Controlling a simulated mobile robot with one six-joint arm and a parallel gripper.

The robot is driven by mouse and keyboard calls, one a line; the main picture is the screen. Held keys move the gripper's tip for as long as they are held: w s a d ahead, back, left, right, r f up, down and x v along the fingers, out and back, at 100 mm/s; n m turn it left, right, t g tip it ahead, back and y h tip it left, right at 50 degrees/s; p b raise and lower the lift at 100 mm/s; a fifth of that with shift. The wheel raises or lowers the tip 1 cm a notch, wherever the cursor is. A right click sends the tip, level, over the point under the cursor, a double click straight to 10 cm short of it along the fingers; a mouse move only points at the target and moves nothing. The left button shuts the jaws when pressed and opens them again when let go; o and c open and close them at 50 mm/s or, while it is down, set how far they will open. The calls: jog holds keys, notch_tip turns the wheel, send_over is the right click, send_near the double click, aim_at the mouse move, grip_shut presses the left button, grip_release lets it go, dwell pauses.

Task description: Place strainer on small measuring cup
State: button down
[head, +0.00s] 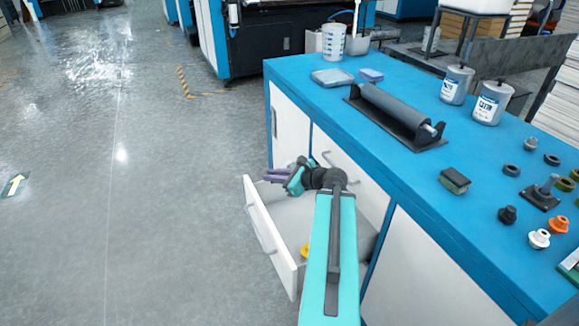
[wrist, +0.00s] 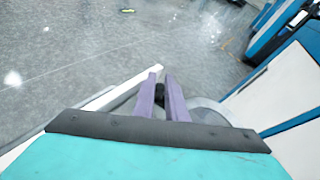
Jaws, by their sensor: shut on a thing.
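My gripper (head: 271,179) is low at the far end of an open white drawer (head: 262,232). In the wrist view its purple fingers (wrist: 161,84) are close together, with a dark piece showing between them. A round grey shape (wrist: 220,112) lies behind and right of the fingers; it looks like the strainer, with the dark piece perhaps its handle, but the fingers hide much of it. No strainer can be made out in the head view. A white measuring cup with markings (head: 333,42) stands at the bench's far left corner. Whether it is the small one, I cannot tell.
A yellow-orange thing (head: 304,250) lies in the drawer. The floor at left is clear.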

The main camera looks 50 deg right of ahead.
jog(key=shift+w+a+r+p, duration=0.3)
jog(key=shift+r+p, duration=0.1)
jog(key=shift+r, duration=0.05)
jog(key=w+a+r+n+g+y+p, duration=0.1)
jog(key=w+a+r+n+y+p, duration=0.2)
jog(key=a+r+p, duration=0.7)
jog(key=w+a+r+n+g+y+p, duration=0.2)
jog(key=a+r+p, duration=0.7)
jog(key=a, duration=0.7)
jog(key=w+a+r+n+g+y+p, duration=0.2)
jog(key=w+a+r+n+y+p, duration=0.1)
jog(key=a+r+p, duration=0.7)
notch_tip(320, 180, up, 5)
jog(key=w+a+n, duration=0.1)
jog(key=w+a, duration=0.1)
jog(key=shift+w+a+f+y+p, duration=0.2)
jog(key=shift+w+a+y+p, duration=0.15)
jog(key=shift+w+a+y, duration=0.05)
